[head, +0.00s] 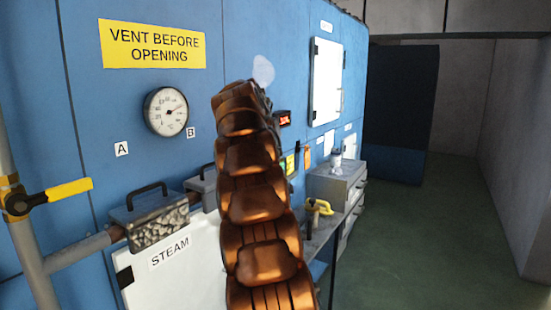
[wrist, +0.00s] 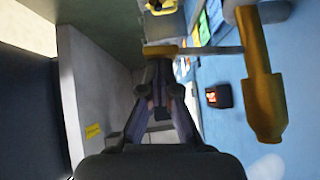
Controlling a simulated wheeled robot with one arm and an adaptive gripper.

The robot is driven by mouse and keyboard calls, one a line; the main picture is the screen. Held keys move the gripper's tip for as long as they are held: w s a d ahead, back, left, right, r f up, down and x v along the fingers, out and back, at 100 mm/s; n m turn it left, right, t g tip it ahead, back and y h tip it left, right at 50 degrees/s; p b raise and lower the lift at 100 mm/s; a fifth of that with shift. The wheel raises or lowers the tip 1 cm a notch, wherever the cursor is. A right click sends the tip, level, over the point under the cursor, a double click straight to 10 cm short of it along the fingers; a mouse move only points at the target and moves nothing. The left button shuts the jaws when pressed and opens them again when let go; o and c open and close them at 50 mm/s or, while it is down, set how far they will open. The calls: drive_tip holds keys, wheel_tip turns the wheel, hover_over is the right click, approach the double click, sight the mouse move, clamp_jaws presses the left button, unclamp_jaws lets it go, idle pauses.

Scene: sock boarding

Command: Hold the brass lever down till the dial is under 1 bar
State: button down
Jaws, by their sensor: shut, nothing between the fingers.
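The round white dial (head: 166,111) hangs on the blue wall in the head view. The brass lever (wrist: 263,95) shows at the right of the wrist view, with a thin rod running left to a brass end piece (wrist: 160,50). In the head view my arm hides the lever. My gripper (wrist: 161,85) is shut and empty, its tips just below the brass end piece in the picture. I cannot tell whether they touch.
A pale puff of steam (head: 263,70) hangs above my arm. A yellow-handled valve (head: 68,190) is on the pipe at left. A lidded box of stones (head: 157,218) stands by the white STEAM panel (head: 190,270). A bench with a yellow-handled tool (head: 319,207) is right of my arm. The floor farther right is clear.

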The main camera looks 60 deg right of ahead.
drive_tip(key=shift+s+f+m+t+b, duration=0.1)
drive_tip(key=shift+f+m+t+b, duration=0.2)
drive_tip(key=shift+f+t+b, duration=0.85)
drive_tip(key=shift+f+m+g+b, duration=0.1)
drive_tip(key=shift+f+m+b, duration=0.25)
drive_tip(key=shift+b, duration=1.6)
drive_tip(key=f+t+b, duration=0.1)
drive_tip(key=b, duration=0.2)
drive_tip(key=shift+m+b, duration=0.3)
drive_tip(key=shift+m, duration=0.05)
drive_tip(key=shift+t, duration=0.45)
drive_tip(key=shift+a+f+b, duration=0.1)
drive_tip(key=shift+f+b, duration=0.15)
drive_tip(key=shift+b, duration=0.05)
drive_tip(key=shift+r, duration=0.1)
idle(1.5)
drive_tip(key=d+r+p+v, duration=0.1)
drive_tip(key=d+r+v, duration=0.1)
drive_tip(key=v, duration=1.1)
drive_tip(key=shift+s, duration=0.2)
drive_tip(key=shift+w+a, duration=0.1)
